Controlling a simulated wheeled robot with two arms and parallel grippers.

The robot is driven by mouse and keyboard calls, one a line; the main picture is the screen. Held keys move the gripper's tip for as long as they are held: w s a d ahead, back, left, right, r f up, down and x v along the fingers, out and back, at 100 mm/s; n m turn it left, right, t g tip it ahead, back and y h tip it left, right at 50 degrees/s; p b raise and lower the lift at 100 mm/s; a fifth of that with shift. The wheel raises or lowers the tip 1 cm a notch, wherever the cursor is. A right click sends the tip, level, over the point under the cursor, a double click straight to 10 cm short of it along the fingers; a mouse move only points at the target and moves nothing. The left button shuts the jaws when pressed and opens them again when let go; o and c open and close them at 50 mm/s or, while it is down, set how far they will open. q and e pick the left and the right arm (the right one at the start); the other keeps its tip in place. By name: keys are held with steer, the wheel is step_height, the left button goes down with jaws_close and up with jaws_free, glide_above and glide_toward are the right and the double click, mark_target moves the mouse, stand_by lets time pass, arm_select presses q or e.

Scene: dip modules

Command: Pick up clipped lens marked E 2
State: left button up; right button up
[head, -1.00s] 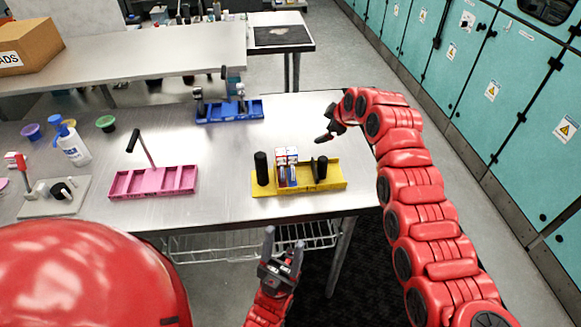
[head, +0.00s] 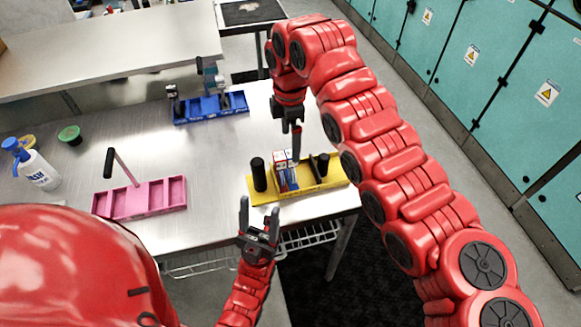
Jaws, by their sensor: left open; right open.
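A yellow tray (head: 325,183) stands near the table's front right edge. It holds small boxes (head: 285,172) with white, red and blue faces, between a black cylinder (head: 259,174) and another dark upright part (head: 321,165). I cannot read any E 2 marking, and cannot tell which item is the clipped lens. My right gripper (head: 296,150) points down just above and behind the boxes; its fingers are small in view.
A pink tray (head: 140,200) with a black-handled rod stands left. A blue tray (head: 211,108) with dark parts stands further back. A white bottle (head: 38,168) and a green bowl (head: 70,135) are at the left. The metal table between the trays is clear.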

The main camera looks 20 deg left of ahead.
mark_target(291, 168)
step_height(291, 168, down, 6)
steer(key=shift+d+f+p, duration=0.1)
steer(key=shift+f+p, duration=0.05)
steer(key=shift+p, duration=0.95)
steer(key=shift+w+f+p, duration=0.1)
steer(key=shift+f+p, duration=0.4)
step_height(291, 168, down, 4)
steer(key=shift+r+p, duration=0.15)
steer(key=shift+p, duration=1.1)
steer(key=shift+w+f, duration=0.1)
steer(key=shift+f, duration=0.35)
steer(key=c, duration=1)
steer(key=shift+c, duration=0.2)
steer(key=shift+r, duration=0.15)
